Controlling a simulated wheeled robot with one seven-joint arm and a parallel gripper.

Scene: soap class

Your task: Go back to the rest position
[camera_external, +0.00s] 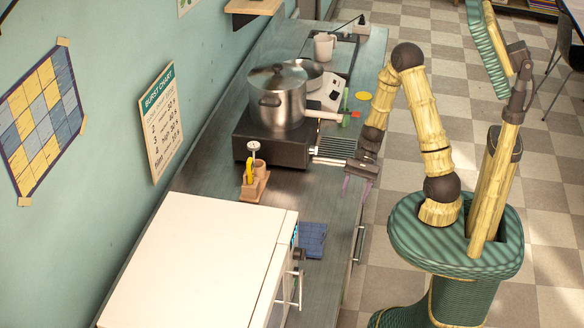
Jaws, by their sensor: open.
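My arm is bent up and over from my green base, with its forearm reaching down to the front edge of the counter (325,205). My gripper (356,189) points downward there, in front of the black burner block (270,150). Its two purple fingers are apart, and I see nothing between them. A steel pot (278,105) with a lid sits on the burner block, to the left of my gripper. A silver ribbed piece beside the wrist lies between block and gripper; I cannot tell what it is.
A wooden stand (254,185) with upright tools is left of my gripper. A large white box-shaped appliance (195,260) and folded blue cloth (312,240) are nearer the camera. A light mug (324,46) stands at the back. The checkered floor (545,225) right of my base is clear.

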